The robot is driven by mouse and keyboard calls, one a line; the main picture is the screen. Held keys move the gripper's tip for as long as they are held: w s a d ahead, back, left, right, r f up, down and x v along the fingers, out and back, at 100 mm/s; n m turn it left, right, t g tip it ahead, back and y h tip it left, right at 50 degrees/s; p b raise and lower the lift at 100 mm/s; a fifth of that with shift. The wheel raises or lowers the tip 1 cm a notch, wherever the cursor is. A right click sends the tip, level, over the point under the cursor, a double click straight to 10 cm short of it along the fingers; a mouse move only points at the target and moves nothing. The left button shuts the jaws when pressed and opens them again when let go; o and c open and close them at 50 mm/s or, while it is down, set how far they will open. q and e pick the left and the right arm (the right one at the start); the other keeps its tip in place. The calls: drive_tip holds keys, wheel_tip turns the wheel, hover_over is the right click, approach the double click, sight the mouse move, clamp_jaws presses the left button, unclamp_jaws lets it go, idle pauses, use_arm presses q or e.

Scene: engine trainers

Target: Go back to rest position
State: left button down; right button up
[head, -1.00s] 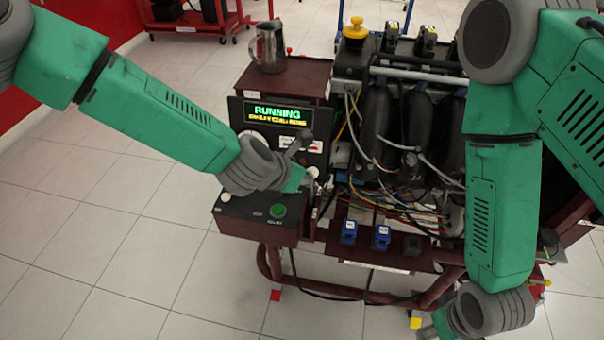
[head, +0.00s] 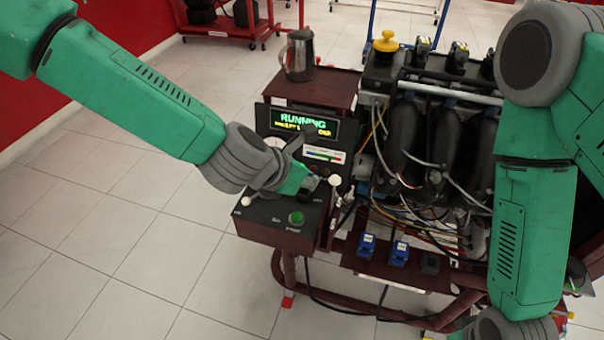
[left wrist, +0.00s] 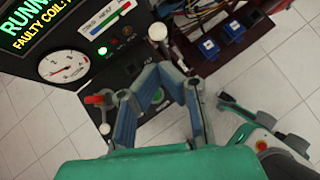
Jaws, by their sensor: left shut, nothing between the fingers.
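My left gripper (head: 306,186) is shut and empty, in front of the control panel of the engine trainer, above its button box (head: 262,222). In the left wrist view its fingers (left wrist: 166,72) meet close to a white-knobbed lever (left wrist: 157,32); I cannot tell if they touch it. The display (head: 303,123) reads "RUNNING", with a "FAULTY COIL" line in the left wrist view. My right arm hangs down at the right, its gripper mostly cut off at the bottom edge. Part of my right gripper (left wrist: 236,110) shows in the left wrist view; its jaw state is unclear.
The engine (head: 425,140), with loose wires and a yellow cap (head: 386,42), stands right of the panel. A metal jug (head: 298,55) stands on the shelf (head: 315,90) behind. Blue connectors (head: 400,251) sit on the lower ledge. Tiled floor at the left is clear.

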use_arm(q)
drive_tip(key=s+a+f+m+g+y, duration=0.2)
drive_tip(key=s+a+f+m+y, duration=0.1)
drive_tip(key=s+a+f+m, duration=0.85)
drive_tip(key=s+a+f+m+g+y, duration=0.1)
drive_tip(key=s+a+f+m, duration=0.2)
drive_tip(key=s+a+m, duration=0.5)
drive_tip(key=s+a+f+m+g+y, duration=0.2)
drive_tip(key=s+a+f+m, duration=0.2)
drive_tip(key=s+a+m, duration=0.4)
drive_tip(key=shift+s+a+g, duration=0.3)
drive_tip(key=shift+s+a, duration=0.25)
drive_tip(key=shift+a, duration=0.65)
drive_tip(key=shift+w+f, duration=0.1)
drive_tip(key=shift+w, duration=0.05)
